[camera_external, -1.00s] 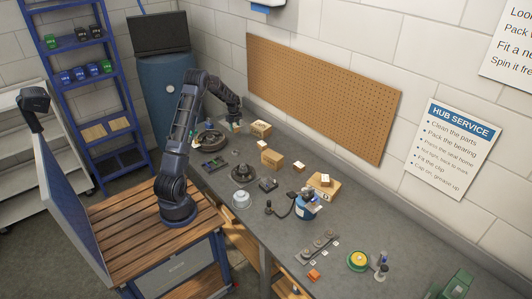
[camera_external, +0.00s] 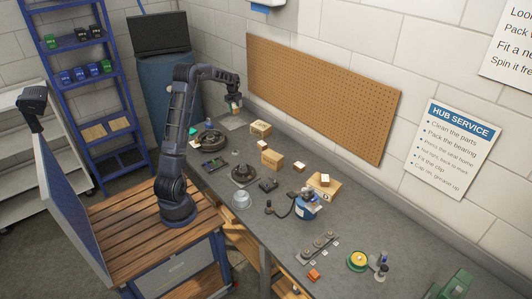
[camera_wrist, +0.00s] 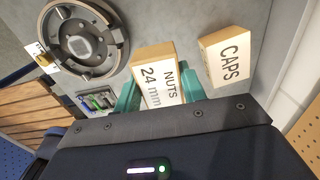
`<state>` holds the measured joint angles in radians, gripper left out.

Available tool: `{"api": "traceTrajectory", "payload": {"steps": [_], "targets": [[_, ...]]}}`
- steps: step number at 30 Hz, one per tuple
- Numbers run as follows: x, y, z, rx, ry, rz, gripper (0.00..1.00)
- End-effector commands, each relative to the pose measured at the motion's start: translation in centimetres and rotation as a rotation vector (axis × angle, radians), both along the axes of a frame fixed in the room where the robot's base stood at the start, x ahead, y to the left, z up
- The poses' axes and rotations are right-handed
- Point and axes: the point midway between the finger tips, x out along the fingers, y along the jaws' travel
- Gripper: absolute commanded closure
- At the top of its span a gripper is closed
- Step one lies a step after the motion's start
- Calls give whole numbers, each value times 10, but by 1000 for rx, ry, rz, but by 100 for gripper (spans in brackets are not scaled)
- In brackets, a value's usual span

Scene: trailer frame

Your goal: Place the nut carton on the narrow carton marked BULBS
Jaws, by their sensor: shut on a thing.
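The nut carton (camera_wrist: 162,86), a small tan box with a white label reading NUTS 24 mm, sits between the teal fingers of my gripper (camera_wrist: 160,90) in the wrist view. My gripper (camera_external: 236,108) is shut on it and holds it above the far end of the bench in the external view. Several tan cartons stand on the bench, among them a mid-bench carton (camera_external: 272,158) and a wider one (camera_external: 323,189) with a small box on top. Their lettering is too small to read there, so I cannot tell which is marked BULBS.
A carton marked CAPS (camera_wrist: 227,57) stands beside the held carton in the wrist view. A round dark hub part (camera_wrist: 85,42) lies on the other side. A blue pot (camera_external: 306,207) and loose parts crowd the bench (camera_external: 225,185). The pegboard wall (camera_external: 320,90) runs behind.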

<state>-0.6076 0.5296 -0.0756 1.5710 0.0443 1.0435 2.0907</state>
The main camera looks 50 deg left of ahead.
Motion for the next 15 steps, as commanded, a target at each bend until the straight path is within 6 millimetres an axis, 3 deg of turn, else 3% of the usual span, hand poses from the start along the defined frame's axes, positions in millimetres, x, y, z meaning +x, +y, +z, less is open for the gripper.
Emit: {"api": "traceTrajectory", "payload": {"steps": [5, 15], "targets": [[15, -51, 12, -1, -3, -9, 89], [33, -194, 44, -3, -5, -7, 89]]}}
